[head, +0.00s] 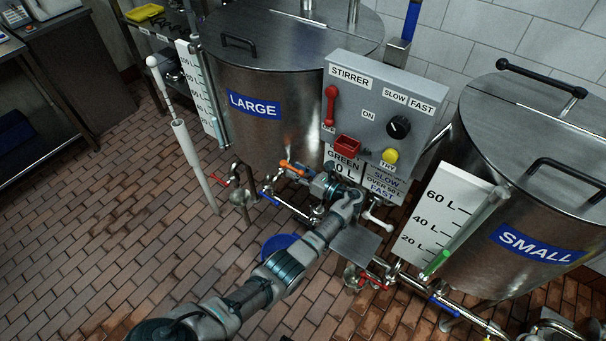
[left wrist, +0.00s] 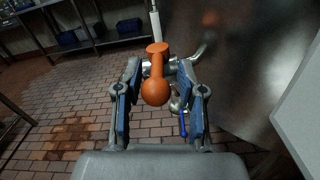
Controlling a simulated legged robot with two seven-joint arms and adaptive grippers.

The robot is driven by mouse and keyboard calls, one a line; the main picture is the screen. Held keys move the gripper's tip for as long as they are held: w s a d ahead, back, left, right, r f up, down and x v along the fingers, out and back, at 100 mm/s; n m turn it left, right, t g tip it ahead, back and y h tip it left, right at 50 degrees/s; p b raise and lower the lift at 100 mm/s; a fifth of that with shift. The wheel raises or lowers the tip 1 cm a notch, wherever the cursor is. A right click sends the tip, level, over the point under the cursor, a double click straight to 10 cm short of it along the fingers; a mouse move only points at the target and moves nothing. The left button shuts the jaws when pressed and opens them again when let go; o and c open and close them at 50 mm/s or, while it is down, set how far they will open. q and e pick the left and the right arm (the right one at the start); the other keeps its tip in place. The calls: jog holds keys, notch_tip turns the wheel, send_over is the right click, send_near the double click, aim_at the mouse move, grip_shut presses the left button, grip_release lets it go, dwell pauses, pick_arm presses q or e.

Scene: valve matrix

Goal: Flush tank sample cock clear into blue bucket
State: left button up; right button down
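The sample cock with an orange lever handle (head: 291,167) sits low at the front of the LARGE tank (head: 265,130). In the left wrist view the orange handle (left wrist: 155,88) has a round knob and points toward the camera. My left gripper (head: 314,178) is at the handle. In the left wrist view its two blue-padded fingers (left wrist: 160,70) stand apart, one on each side of the handle, with gaps visible. The blue bucket (head: 277,244) stands on the floor below, partly hidden behind my left arm. Its contents cannot be seen. My right gripper is not in view.
The stirrer control panel (head: 375,108) stands just above and right of the gripper. Pipes with a red-handled valve (head: 218,181) and blue-handled valves (head: 269,198) lie near the tank base. The SMALL tank (head: 535,190) is at right. The tiled floor at left is mostly clear.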

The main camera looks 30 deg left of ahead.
pick_arm(q)
jog(key=s+d, duration=0.1)
jog(key=d, duration=1.1)
jog(key=shift+f, duration=0.2)
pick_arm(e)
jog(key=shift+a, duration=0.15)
pick_arm(q)
jog(key=shift+s+a, duration=0.15)
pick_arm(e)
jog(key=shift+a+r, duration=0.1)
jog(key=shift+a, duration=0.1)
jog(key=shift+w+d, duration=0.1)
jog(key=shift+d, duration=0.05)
